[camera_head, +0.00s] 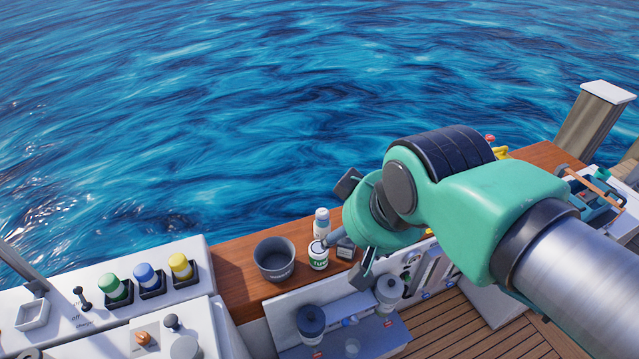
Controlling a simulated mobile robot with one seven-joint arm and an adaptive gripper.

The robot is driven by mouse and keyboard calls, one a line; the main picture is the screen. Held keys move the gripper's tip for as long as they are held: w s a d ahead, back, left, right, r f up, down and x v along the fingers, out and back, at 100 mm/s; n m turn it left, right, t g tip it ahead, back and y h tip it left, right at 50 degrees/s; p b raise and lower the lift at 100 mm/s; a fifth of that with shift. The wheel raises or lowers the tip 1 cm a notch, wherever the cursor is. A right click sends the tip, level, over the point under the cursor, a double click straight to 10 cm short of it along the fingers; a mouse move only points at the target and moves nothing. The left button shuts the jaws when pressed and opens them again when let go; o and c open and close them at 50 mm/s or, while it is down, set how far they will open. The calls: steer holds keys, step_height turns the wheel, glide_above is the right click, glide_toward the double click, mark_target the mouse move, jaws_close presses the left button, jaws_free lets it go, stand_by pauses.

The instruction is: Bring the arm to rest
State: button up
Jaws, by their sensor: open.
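My arm reaches in from the lower right, with a green elbow and a silver link, and bends over the wooden ledge. My gripper (350,230) is at its left end, with dark fingers spread apart, one up and one down. It looks open, and I see nothing held in it.
A grey bowl (274,260) sits on the wooden ledge (233,257). Green, blue and yellow capped jars (149,278) stand on the white console at left. A wooden post (592,125) rises at right. Open water lies beyond.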

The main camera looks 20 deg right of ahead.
step_height(320, 180, down, 6)
steer(key=b, duration=0.6)
steer(key=shift+f, duration=0.25)
